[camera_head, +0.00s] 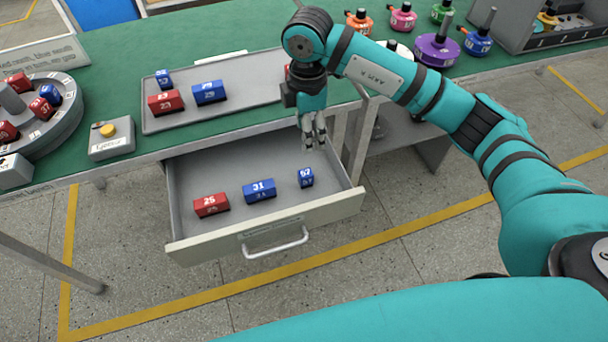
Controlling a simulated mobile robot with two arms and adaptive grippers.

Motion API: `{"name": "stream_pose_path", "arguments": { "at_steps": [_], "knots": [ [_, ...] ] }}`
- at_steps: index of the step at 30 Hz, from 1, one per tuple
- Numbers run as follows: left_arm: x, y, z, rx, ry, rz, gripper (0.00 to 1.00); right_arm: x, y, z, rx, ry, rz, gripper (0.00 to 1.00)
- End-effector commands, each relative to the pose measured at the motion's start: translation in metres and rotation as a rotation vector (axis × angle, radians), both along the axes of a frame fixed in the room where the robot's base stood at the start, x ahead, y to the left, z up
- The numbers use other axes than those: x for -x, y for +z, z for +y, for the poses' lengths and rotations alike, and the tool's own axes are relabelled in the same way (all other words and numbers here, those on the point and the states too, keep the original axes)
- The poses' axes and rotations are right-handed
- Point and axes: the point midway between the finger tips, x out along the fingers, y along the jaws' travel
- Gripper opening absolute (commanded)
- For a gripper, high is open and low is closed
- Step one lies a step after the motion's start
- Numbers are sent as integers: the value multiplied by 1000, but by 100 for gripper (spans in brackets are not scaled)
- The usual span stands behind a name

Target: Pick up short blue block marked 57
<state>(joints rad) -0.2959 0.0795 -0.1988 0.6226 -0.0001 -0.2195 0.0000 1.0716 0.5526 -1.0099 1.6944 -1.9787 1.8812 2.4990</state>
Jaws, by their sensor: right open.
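A short blue block (306,178) stands at the right in the open drawer (340,203); its small number looks like 57 or 67. Another short blue block (163,79) is at the back left of the grey tray (262,93) on the table; its number is too small to read surely. My right gripper (314,146) points down, open and empty, above the drawer's back right part. It is above and slightly behind the drawer's short block, apart from it. My left gripper is not in view.
The drawer also holds a red block (211,205) and a longer blue block marked 31 (259,190). The tray holds a red block (166,103) and a longer blue block (209,92). A round rack (62,121) and a yellow button box (110,138) stand left.

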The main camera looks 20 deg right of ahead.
Motion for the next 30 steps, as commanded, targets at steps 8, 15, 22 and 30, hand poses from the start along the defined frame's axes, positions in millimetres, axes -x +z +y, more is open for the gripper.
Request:
{"name": "stream_pose_path", "arguments": {
  "at_steps": [8,15,22,30],
  "knots": [
    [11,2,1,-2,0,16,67,2,-61,0,-1,3,8,56],
    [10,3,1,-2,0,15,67,1,-102,1,-4,4,5,56],
    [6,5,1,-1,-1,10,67,1,-118,1,-4,4,5,56],
    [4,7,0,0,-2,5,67,-2,-157,2,-4,5,5,56]
  ]
}}
